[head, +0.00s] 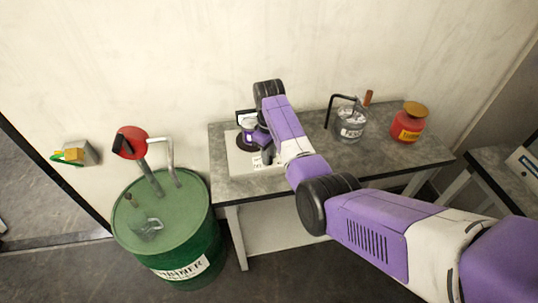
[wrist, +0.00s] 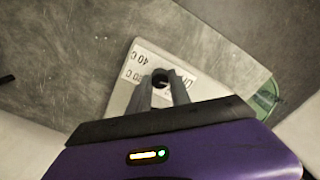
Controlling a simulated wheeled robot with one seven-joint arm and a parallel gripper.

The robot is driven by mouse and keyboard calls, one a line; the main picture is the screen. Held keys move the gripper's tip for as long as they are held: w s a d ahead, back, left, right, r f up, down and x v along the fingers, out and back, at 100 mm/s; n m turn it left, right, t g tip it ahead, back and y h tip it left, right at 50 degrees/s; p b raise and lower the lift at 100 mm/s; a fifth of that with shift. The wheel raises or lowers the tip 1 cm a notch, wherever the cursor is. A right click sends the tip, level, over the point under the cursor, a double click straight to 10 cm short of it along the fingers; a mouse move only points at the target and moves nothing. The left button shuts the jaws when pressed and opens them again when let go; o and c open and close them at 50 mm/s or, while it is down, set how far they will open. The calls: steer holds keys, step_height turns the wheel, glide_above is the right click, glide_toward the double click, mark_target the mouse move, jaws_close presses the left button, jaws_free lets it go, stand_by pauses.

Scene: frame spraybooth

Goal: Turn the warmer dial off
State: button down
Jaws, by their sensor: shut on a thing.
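The warmer (head: 238,166) is a pale box on the grey table, with a dark round plate and a small jar on top. In the wrist view its pale face (wrist: 118,102) carries white labels with printing, "40 C" readable upside down. The small black dial (wrist: 160,76) sits between my fingertips. My gripper (wrist: 161,82) is shut on the dial, with one finger on each side. In the head view my arm reaches over the table and my gripper (head: 267,155) is at the warmer's front, where it hides the dial. The dial's pointer direction cannot be made out.
A clear can (head: 350,122) and a red container (head: 409,124) stand on the table's right. A wall box (head: 78,153) hangs at left.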

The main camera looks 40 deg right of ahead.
steer(key=shift+w+r+n, duration=0.1)
steer(key=shift+n, duration=0.3)
steer(key=c, duration=1.2)
jaws_free()
step_height(320, 180, up, 8)
steer(key=shift+f+b, duration=0.15)
steer(key=shift+b, duration=0.55)
